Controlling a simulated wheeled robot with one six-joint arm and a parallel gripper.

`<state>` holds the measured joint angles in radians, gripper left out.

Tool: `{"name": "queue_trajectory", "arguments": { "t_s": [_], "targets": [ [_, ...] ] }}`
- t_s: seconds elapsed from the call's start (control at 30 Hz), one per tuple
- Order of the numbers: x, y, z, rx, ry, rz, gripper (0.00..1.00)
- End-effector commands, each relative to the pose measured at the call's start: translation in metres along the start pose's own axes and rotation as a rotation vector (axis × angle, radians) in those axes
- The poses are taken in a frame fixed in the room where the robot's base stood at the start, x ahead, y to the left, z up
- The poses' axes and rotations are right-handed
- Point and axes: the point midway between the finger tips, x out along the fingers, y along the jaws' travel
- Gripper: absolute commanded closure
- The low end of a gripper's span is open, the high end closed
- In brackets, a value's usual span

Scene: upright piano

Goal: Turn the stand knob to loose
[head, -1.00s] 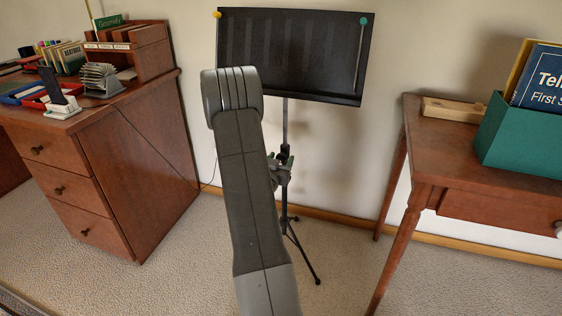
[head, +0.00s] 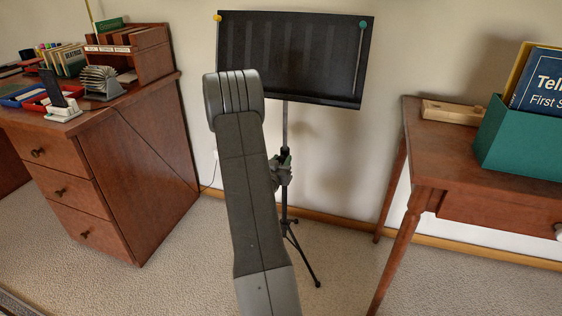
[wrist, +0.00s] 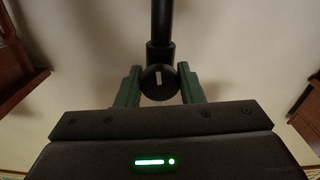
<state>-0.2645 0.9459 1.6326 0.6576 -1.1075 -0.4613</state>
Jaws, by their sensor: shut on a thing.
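The black music stand (head: 292,55) stands upright against the wall, with its thin pole running down to a tripod base. The stand knob (wrist: 160,84) is a round black knob with a white mark standing upright on its face, in the wrist view. My gripper (wrist: 160,90) has its green fingers on either side of the knob and is shut on it. In the head view my gripper (head: 285,160) is at the stand's pole, partly behind my arm. The knob itself is hidden there.
A wooden desk (head: 150,170) with drawers and stationery stands at the left. A wooden table (head: 440,150) with a green box (head: 515,145) stands at the right. Carpet between them is clear around the stand's tripod legs (head: 300,250).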

Motion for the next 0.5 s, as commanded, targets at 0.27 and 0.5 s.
{"name": "queue_trajectory", "arguments": {
  "t_s": [0.27, 0.5],
  "targets": [
    [0.0001, -0.0001, 0.0001, -0.010, 0.000, 0.000, 0.88],
    [0.0001, -0.0001, 0.0001, -0.009, 0.000, 0.000, 0.46]
  ]
}}
